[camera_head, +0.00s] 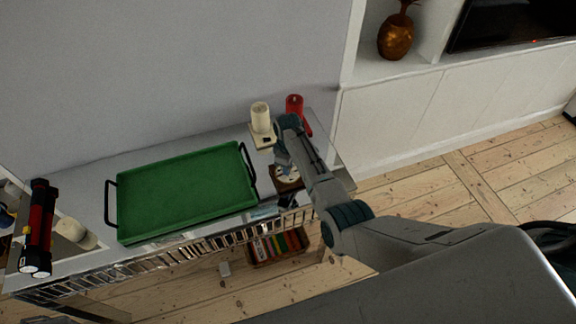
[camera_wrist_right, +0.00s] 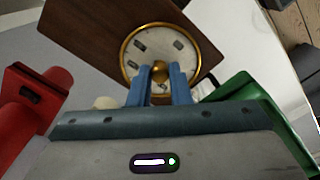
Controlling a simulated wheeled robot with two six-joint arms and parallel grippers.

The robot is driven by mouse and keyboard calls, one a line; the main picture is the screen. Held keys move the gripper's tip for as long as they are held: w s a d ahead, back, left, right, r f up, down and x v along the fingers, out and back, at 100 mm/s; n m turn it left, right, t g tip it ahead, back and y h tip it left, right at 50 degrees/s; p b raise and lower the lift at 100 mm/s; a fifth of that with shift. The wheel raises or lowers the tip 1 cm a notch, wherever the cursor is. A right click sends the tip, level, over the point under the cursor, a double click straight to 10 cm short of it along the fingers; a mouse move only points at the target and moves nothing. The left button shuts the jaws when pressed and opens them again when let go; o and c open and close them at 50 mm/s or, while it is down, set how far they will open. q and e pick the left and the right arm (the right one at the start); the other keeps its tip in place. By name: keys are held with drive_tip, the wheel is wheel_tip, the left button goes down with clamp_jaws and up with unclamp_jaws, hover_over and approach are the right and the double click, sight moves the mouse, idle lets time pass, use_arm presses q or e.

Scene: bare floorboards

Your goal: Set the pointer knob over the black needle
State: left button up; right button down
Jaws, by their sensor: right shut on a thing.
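A round instrument with a white face and brass rim (camera_wrist_right: 138,38) is set in a dark brown wooden board (camera_wrist_right: 75,20) in the right wrist view. In the head view its white face (camera_head: 287,173) shows partly behind my arm, on the table's right part. A small brass knob (camera_wrist_right: 160,70) stands at the middle of the face. My right gripper (camera_wrist_right: 160,82) has its blue fingers on both sides of the knob, shut on it. The black needle and the pointer's direction cannot be made out. My left gripper is not in view.
A green tray (camera_head: 185,190) with black handles lies left of the instrument. A red and black flashlight (camera_head: 40,225) is at the table's left end. Books (camera_head: 278,246) sit below.

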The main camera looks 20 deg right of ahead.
drive_tip(key=shift+w+r, duration=0.1)
idle(0.4)
drive_tip(key=c, duration=1.3)
unclamp_jaws()
drive_tip(key=shift+c, duration=0.2)
drive_tip(key=shift+r, duration=0.1)
wheel_tip(320, 180, up, 11)
drive_tip(key=b, duration=0.3)
drive_tip(key=shift+f, duration=0.2)
